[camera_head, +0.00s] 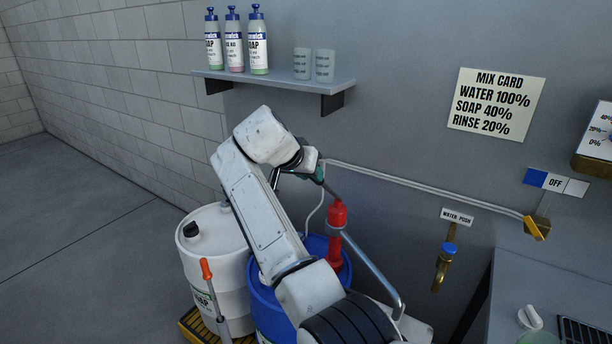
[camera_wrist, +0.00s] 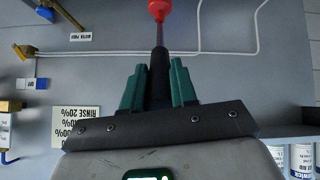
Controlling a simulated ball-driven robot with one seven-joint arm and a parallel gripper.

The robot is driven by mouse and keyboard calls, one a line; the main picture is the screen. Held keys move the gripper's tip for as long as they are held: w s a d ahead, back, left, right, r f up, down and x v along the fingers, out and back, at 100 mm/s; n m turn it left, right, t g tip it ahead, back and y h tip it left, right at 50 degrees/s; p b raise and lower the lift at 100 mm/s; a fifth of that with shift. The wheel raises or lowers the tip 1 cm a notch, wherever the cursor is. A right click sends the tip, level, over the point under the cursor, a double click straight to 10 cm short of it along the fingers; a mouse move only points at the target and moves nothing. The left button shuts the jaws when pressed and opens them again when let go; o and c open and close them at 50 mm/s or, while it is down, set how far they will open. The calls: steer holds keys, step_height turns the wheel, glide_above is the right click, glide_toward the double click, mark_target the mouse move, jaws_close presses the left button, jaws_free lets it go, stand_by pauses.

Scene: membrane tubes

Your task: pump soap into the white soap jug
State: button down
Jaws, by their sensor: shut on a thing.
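My gripper (camera_head: 318,173) is shut on the dark grip of the pump lever (camera_head: 333,193). In the wrist view the green fingers (camera_wrist: 158,85) stand either side of this dark grip (camera_wrist: 159,70). The lever runs to a red pump (camera_head: 336,235), whose red top also shows in the wrist view (camera_wrist: 158,9). The pump stands on a blue drum (camera_head: 263,298), partly hidden by my arm. Its grey spout (camera_head: 372,266) bends down to the right. A white shape (camera_head: 415,329) lies under the spout end; I cannot tell whether it is the soap jug.
A white drum (camera_head: 215,230) with an orange-handled lever (camera_head: 206,269) stands left. A shelf (camera_head: 280,84) holds bottles and cups. A brass tap (camera_head: 443,265), a mix card (camera_head: 496,103) and an OFF valve sign (camera_head: 556,182) are on the wall. A counter (camera_head: 525,280) is at lower right.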

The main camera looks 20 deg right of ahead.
steer(key=shift+w+d+r, duration=0.1)
steer(key=shift+r, duration=0.15)
steer(key=c, duration=0.9)
jaws_free()
steer(key=shift+f, duration=0.15)
steer(key=b+v, duration=0.2)
steer(key=v, duration=0.8)
steer(key=shift+s+a+r, duration=0.2)
steer(key=shift+r, duration=0.1)
